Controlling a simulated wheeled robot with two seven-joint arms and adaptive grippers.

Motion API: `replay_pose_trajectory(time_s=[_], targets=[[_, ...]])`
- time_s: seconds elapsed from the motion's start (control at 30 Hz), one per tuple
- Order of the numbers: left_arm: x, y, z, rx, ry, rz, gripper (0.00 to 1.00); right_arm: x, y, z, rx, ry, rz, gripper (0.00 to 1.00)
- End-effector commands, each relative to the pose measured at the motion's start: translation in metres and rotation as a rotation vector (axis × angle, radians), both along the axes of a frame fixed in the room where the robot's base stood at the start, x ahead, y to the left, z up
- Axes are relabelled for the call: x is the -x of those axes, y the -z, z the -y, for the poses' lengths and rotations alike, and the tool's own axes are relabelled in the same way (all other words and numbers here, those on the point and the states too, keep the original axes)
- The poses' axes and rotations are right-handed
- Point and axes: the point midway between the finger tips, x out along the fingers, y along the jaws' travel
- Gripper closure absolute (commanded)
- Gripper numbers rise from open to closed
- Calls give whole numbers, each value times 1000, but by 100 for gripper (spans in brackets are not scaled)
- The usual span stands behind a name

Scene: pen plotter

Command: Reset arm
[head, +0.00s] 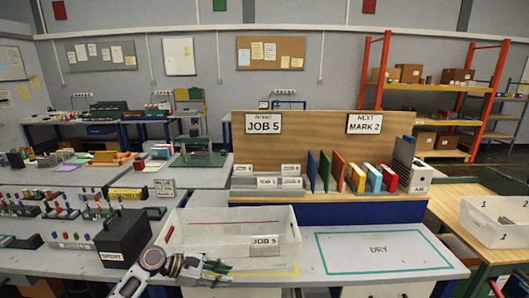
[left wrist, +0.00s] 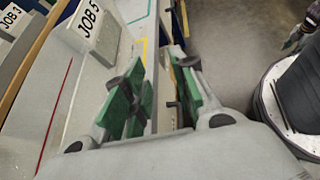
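My left gripper (head: 218,271) is in front of a clear bin (head: 190,238) at the front edge of the grey table. In the left wrist view its two green-padded fingers (left wrist: 163,90) are spread apart. I see nothing held between them; the table edge shows behind the gap. A white JOB 5 card (head: 265,241) is at the bin's front right; it also shows in the left wrist view (left wrist: 90,22). Part of what looks like my right gripper (left wrist: 298,38) shows at the wrist view's upper right, too small and cut off to read.
A green DRY outline (head: 378,251) marks clear tabletop at right. A black box (head: 122,238) stands left of the bin. A wooden board (head: 313,145) with job signs and colored folders stands behind. A white bin (head: 497,220) sits on the wooden table at far right.

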Motion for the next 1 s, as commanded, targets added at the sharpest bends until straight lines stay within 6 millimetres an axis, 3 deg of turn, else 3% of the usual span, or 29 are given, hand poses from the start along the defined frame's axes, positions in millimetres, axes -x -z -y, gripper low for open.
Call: replay_pose_trajectory(time_s=[0.23,0.47,0.77,1.0], targets=[[-11,97,-28,-157,-54,105,73,0,0,0,0,0,0,63],[0,198,-61,-364,-45,211,73,0,0,0,0,0,0,63],[49,320,-103,-647,77,324,73,0,0,0,0,0,0,63],[113,408,-130,-856,266,400,73,0,0,0,0,-1,0,63]])
